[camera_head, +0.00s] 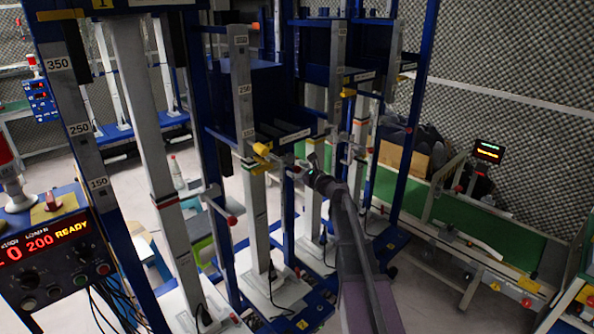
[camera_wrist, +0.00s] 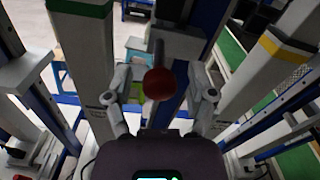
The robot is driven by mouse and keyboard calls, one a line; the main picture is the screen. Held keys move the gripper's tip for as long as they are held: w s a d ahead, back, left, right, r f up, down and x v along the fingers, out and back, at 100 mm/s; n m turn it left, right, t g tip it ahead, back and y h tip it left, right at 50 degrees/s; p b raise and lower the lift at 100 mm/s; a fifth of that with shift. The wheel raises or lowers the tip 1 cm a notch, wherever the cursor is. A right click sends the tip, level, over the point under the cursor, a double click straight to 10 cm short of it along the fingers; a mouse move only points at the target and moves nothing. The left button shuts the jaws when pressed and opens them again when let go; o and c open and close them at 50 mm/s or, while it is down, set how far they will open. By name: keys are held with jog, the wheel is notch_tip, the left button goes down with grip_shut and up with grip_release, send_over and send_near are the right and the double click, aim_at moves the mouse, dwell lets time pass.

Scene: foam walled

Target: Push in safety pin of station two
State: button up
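My gripper (camera_head: 312,176) reaches in among the upright columns in the head view. In the wrist view my gripper (camera_wrist: 159,98) is open, with one finger on each side of a red ball knob (camera_wrist: 159,83). The knob is on a grey pin or rod in front of a blue post, and I see no finger touching it. In the head view a red knob (camera_head: 297,169) shows just left of my gripper. Which station this knob belongs to cannot be read, and how far the pin is in cannot be told.
Another red knob (camera_head: 232,220) sticks out from a column further left. Yellow handles (camera_head: 262,149) sit on the rails. A control box (camera_head: 50,250) reading READY stands at the left. A green conveyor (camera_head: 480,232) runs along the right. Columns and blue posts stand close around my arm.

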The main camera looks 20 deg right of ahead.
jog(key=shift+s, duration=0.2)
jog(key=shift+s+d, duration=0.25)
jog(key=shift+s, duration=0.25)
jog(key=v, duration=1)
jog(key=shift+s+d, duration=0.2)
jog(key=shift+s, duration=0.1)
jog(key=s+a+f+n+g+p, duration=0.2)
jog(key=s+a+f+n+g, duration=0.25)
jog(key=a+n, duration=0.3)
jog(key=s+a+f+n+g+p, duration=0.1)
jog(key=s+a+f+n+g, duration=0.3)
jog(key=s+a+n+g, duration=0.25)
jog(key=s+f+n+g+h+p, duration=0.1)
jog(key=s+n+g+h, duration=0.1)
jog(key=s+n+h, duration=0.2)
jog(key=s+f+n+g+h+p, duration=0.2)
jog(key=s+n+g+h, duration=0.1)
jog(key=s+n, duration=0.6)
jog(key=shift+s+a+f+n+h+p, duration=0.3)
jog(key=shift+s+h, duration=0.15)
jog(key=shift+h, duration=0.15)
